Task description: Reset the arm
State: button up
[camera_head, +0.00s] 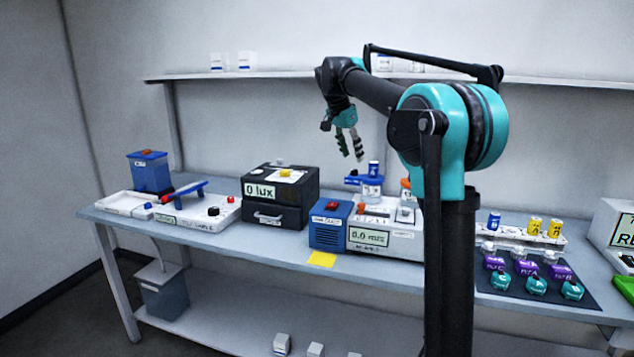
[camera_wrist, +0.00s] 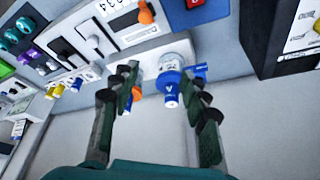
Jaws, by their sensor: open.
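My gripper (camera_head: 351,143) is open and empty, raised above the bench and pointing downward. In the wrist view its two fingers (camera_wrist: 162,112) stand apart with nothing held between them. Beyond the fingers is a white device with a blue fitting that carries a blue-capped vial (camera_wrist: 169,88); the same vial also shows in the head view (camera_head: 373,168). My gripper is apart from this vial and touches nothing that I can see.
The bench (camera_head: 285,242) carries a black lux meter box (camera_head: 280,213), a blue box with a red button (camera_head: 328,237), a dark mat (camera_head: 590,300) with several teal and purple pieces, and a vial rack (camera_head: 545,240). A shelf (camera_head: 280,74) runs along the wall behind. The air around my gripper is free.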

jog(key=s+d+f+n+y, duration=0.1)
jog(key=s+d+f+n, duration=0.1)
jog(key=s+f, duration=1)
jog(key=s+d+f+n+y, duration=0.1)
jog(key=s+d+f+n, duration=0.2)
jog(key=s+f, duration=0.9)
jog(key=s+d+f+n+t+y, duration=0.1)
jog(key=s+d+f+n, duration=0.2)
jog(key=s+f, duration=1)
jog(key=n, duration=0.2)
jog(key=shift+s+n, duration=0.2)
jog(key=shift+n, duration=0.1)
